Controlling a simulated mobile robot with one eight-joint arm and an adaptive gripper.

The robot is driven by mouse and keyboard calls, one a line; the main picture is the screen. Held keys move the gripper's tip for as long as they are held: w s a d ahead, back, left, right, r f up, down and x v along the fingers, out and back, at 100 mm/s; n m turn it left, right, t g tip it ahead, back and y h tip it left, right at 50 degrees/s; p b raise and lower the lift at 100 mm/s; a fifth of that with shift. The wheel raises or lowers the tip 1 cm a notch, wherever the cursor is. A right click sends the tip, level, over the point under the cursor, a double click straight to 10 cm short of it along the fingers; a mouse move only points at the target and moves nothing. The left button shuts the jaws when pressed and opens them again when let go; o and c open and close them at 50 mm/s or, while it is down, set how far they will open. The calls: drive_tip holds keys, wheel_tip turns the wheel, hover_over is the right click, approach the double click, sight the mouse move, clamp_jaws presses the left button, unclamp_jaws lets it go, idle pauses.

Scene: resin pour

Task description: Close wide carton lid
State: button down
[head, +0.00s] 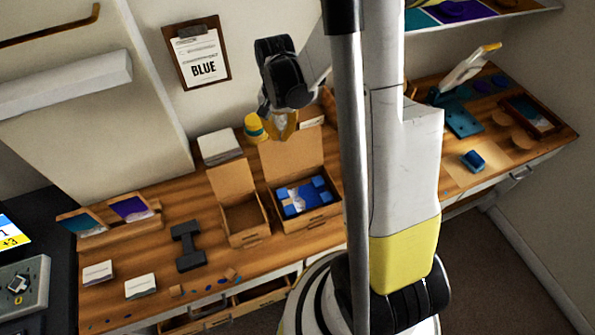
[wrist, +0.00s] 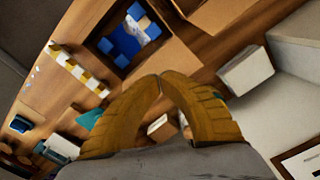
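The wide carton (head: 306,221) stands on the wooden bench with blue corner blocks and a blue-and-white item inside. Its brown lid (head: 291,158) stands up at the wall side, so the carton is open. In the wrist view the open carton's blue contents (wrist: 135,34) show beyond my fingers. My gripper (head: 279,132) is above and behind the lid's top edge in the head view; whether it touches the lid is unclear. In the wrist view my yellow-brown gripper fingers (wrist: 161,76) meet at their tips with nothing visible between them.
A narrower open carton (head: 245,218) stands just left. A dark stand (head: 188,247) is on the left bench. A teal device (head: 461,116) is on the right. My arm hides the bench's middle.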

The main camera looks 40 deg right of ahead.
drive_tip(key=s+a, duration=0.1)
drive_tip(key=s, duration=0.5)
drive_tip(key=shift+a, duration=0.4)
idle(0.6)
wheel_tip(320, 180, up, 9)
drive_tip(key=p, duration=0.6)
idle(0.6)
